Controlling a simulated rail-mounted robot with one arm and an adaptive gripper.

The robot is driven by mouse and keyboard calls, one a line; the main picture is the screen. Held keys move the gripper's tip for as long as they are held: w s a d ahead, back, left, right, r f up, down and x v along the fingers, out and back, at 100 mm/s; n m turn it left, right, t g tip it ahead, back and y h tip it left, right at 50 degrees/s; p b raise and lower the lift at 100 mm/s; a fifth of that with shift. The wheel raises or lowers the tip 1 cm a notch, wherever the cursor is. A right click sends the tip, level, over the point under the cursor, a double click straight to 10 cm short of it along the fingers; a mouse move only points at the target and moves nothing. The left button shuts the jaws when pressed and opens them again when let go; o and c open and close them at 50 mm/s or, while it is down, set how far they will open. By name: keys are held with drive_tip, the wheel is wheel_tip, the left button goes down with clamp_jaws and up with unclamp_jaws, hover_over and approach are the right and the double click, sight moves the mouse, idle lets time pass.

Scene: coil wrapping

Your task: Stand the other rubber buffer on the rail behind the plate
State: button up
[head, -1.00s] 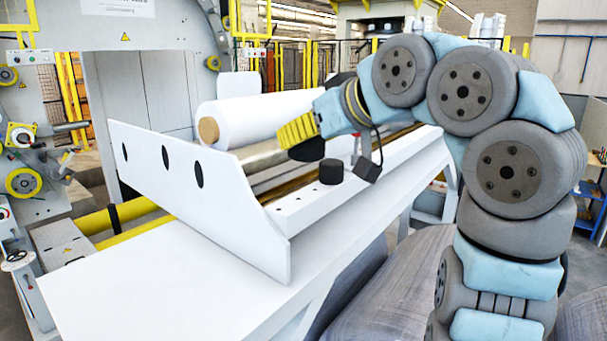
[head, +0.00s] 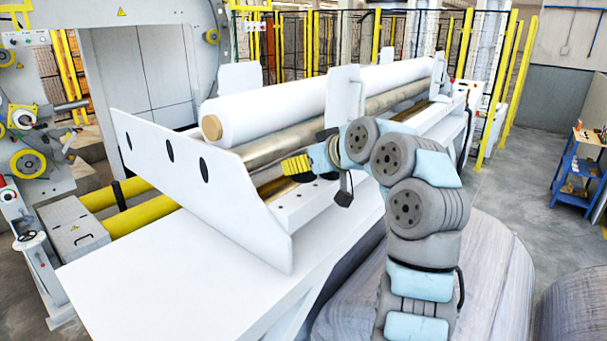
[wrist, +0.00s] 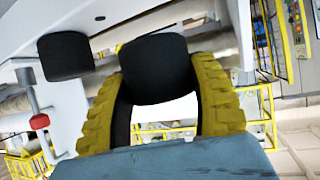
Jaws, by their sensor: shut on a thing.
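My gripper (head: 297,166), with yellow ribbed fingers, is shut on a black rubber buffer. In the wrist view the held buffer (wrist: 158,68) sits between both fingers. A second black buffer (wrist: 66,55) shows to its left, against a white surface and apart from the fingers. In the head view the white plate (head: 225,185) with dark oval holes stands upright on the white table. The white rail (head: 300,206), with small holes along it, runs back behind the plate. My gripper is over the rail's far side; whether the held buffer touches it cannot be told, as my wrist hides much there.
A white roll (head: 300,100) and a metal roller (head: 270,148) lie along the rail's left side. The white table (head: 170,270) is bare in front of the plate. Large grey coils (head: 490,265) lie at right, below the table.

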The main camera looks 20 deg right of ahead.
sight(304, 177)
drive_tip(key=shift+w+f, duration=0.15)
drive_tip(key=shift+w+d+f, duration=0.1)
drive_tip(key=shift+w+f, duration=0.1)
drive_tip(key=shift+f, duration=1.65)
drive_tip(key=shift+f, duration=0.15)
drive_tip(key=o, duration=1.2)
drive_tip(key=shift+r, duration=0.25)
drive_tip(key=b+v, duration=0.2)
drive_tip(key=v, duration=1)
